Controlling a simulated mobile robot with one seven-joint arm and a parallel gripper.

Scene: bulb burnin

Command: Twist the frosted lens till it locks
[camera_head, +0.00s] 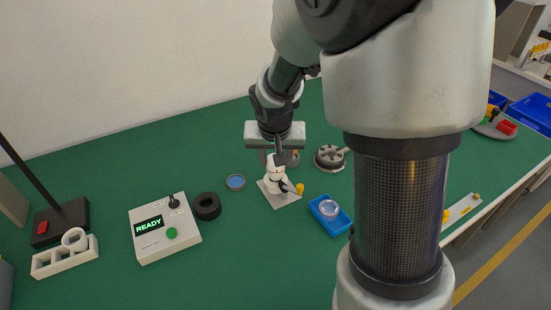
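My gripper (279,156) points down over a white fixture (274,180) on a light square base plate, near the middle of the table. Its fingertips are small and partly hidden, so I cannot tell whether they are open, shut or touching the fixture's top. A pale, translucent round lens (329,208) lies in a small blue tray (329,223) to the right of the fixture. I cannot tell whether a frosted lens sits on the fixture under my gripper.
A control box (166,230) shows READY, with a green button and a black knob. A black ring (207,206) lies beside it. A grey round part (330,157) is at the right. A white rack (65,257) stands at the left. My arm hides much of the right side.

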